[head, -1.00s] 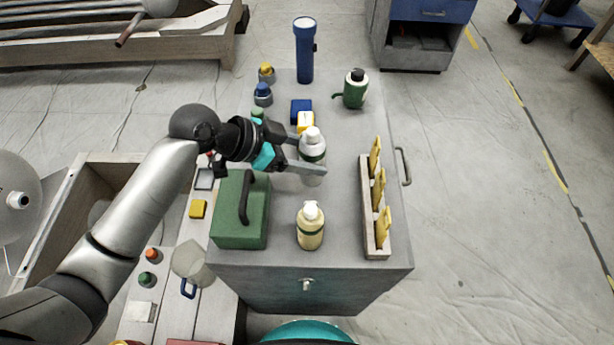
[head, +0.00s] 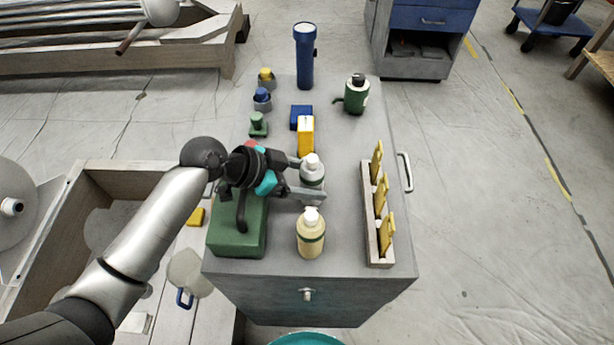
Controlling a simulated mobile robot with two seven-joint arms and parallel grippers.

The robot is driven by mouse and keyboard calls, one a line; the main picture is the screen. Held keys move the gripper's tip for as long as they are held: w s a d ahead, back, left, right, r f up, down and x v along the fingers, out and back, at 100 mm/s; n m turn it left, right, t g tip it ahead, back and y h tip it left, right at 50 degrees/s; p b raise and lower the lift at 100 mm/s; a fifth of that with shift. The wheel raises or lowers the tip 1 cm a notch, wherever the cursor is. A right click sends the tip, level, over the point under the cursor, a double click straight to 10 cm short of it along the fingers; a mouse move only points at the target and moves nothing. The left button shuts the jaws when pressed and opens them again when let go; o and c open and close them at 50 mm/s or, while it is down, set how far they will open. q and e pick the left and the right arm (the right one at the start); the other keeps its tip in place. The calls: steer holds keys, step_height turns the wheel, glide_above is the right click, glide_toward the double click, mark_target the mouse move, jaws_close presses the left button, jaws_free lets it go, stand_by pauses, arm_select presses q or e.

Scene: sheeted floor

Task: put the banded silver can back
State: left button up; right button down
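The banded silver can (head: 312,176) is a silver-grey, bottle-like container with a white pump-style top and a dark green band. It is upright above the grey cabinet top (head: 338,215), right of the green box. My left gripper (head: 312,178) reaches in from the left, with its fingers closed around the can's sides and hiding part of its body. I cannot tell whether the can's base touches the surface. My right gripper is not in view.
A cream bottle (head: 310,238) stands just in front of the can. A green box (head: 238,238) is at left, under my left wrist. A rack with yellow pieces (head: 378,252) is at right. Clear surface lies between can and rack.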

arm_select(q)
steer(key=shift+o, duration=1.4)
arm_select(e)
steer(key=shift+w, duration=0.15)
arm_select(q)
steer(key=shift+r, duration=0.25)
steer(key=p+v, duration=0.3)
steer(key=v, duration=0.8)
steer(key=shift+a, duration=0.15)
steer(key=shift+a+r, duration=0.25)
steer(key=shift+r, duration=0.05)
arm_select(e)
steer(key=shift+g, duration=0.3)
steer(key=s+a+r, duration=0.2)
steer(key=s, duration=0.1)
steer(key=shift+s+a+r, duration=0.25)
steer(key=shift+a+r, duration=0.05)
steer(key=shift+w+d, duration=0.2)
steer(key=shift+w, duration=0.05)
